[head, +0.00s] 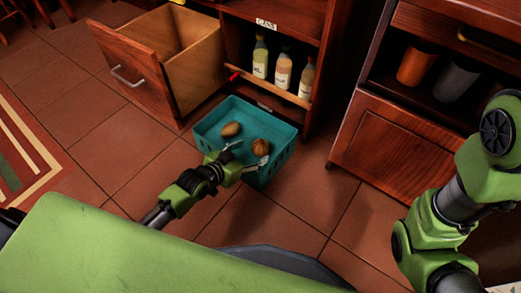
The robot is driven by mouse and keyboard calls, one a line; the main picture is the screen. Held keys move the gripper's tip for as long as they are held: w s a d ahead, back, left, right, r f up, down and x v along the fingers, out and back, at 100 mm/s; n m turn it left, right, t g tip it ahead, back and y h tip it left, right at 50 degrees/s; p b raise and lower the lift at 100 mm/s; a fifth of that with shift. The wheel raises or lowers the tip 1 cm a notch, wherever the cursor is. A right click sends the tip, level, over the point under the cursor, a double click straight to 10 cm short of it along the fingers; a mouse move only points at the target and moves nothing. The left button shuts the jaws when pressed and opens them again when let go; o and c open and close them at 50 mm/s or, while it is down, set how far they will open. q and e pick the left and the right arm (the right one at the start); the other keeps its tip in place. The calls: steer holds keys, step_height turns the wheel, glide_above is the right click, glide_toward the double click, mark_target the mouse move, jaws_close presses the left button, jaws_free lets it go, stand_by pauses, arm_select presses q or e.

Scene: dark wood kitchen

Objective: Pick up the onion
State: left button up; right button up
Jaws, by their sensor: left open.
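A round brown onion (261,146) lies in the right part of a teal basket (207,133) on the floor. My left gripper (249,154) is open at the basket's near side. Its fingers point toward the onion, one finger on the left and one on the right, just short of it. I cannot tell whether either finger touches the onion. My right arm shows at the right edge, but its gripper is out of view.
A potato-like item (231,129) lies left of the onion in the basket. An open wooden drawer (150,75) stands behind on the left. Bottles (283,72) stand on a shelf behind. A cabinet (395,145) stands at right.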

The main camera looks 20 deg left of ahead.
mark_target(257, 149)
arm_select(q)
steer(key=b+x, duration=0.1)
steer(key=x, duration=0.1)
steer(key=b+x, duration=0.1)
steer(key=x, duration=0.1)
steer(key=shift+s+f+b, duration=0.1)
steer(key=shift+f+b, duration=0.25)
steer(key=shift+b, duration=0.05)
steer(key=shift+w+d+f, duration=0.15)
steer(key=shift+w+d, duration=0.05)
steer(key=shift+w, duration=0.3)
steer(key=c, duration=1.2)
steer(key=shift+c, duration=0.2)
steer(key=shift+r, duration=0.25)
